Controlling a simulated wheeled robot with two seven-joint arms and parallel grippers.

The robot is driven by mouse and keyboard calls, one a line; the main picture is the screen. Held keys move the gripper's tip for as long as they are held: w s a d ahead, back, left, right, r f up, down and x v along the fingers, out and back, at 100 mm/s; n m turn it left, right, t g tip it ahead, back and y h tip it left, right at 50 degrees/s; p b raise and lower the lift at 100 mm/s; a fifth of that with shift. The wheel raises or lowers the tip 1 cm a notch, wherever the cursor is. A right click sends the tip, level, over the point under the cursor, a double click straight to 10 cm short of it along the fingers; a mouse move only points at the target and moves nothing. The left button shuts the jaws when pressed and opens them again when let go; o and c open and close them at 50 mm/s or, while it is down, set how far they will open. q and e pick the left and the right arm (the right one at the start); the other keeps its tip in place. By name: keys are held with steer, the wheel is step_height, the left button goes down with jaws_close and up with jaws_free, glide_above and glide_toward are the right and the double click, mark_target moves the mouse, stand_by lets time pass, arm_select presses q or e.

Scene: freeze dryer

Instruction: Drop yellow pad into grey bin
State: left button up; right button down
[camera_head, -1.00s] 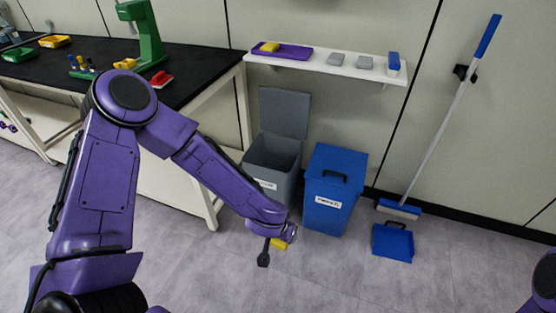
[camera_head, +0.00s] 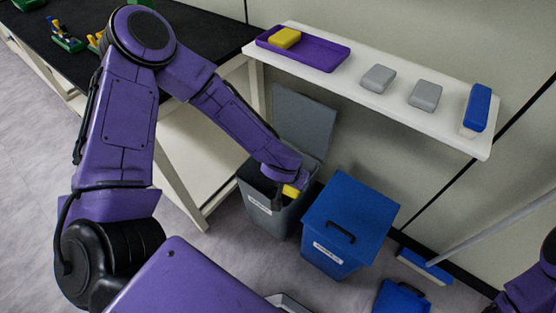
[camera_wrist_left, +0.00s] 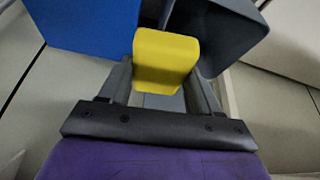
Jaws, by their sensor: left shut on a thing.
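My left gripper (camera_wrist_left: 163,88) is shut on a yellow pad (camera_wrist_left: 165,55), which sticks out past the fingertips. In the head view the left gripper (camera_head: 287,188) and the yellow pad (camera_head: 291,191) are at the mouth of the grey bin (camera_head: 262,209), near its right side. The bin stands with its grey lid (camera_head: 304,122) raised against the wall. My arm hides part of the opening and the bin's inside. In the left wrist view the grey bin (camera_wrist_left: 225,30) is behind the pad. My right gripper is not in view.
A closed blue bin (camera_head: 352,215) stands right beside the grey bin. A white shelf (camera_head: 400,106) above holds a purple tray (camera_head: 330,53) with another yellow pad (camera_head: 285,38), two grey pads and a blue one. A black-topped bench (camera_head: 200,30) is at left.

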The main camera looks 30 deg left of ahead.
arm_select(q)
steer(key=w+a+f+n+g+y+b, duration=0.1)
steer(key=w+a+f+n+y+b, duration=0.1)
steer(key=w+a+f+n+b, duration=0.4)
steer(key=w+a+f+n+y+b, duration=0.1)
steer(key=w+a+f+n+b, duration=0.15)
steer(key=w+a+b, duration=0.45)
steer(key=a+b+x, duration=0.1)
steer(key=b+x, duration=0.3)
steer(key=x, duration=0.3)
steer(key=shift+s, duration=0.4)
steer(key=o, duration=1)
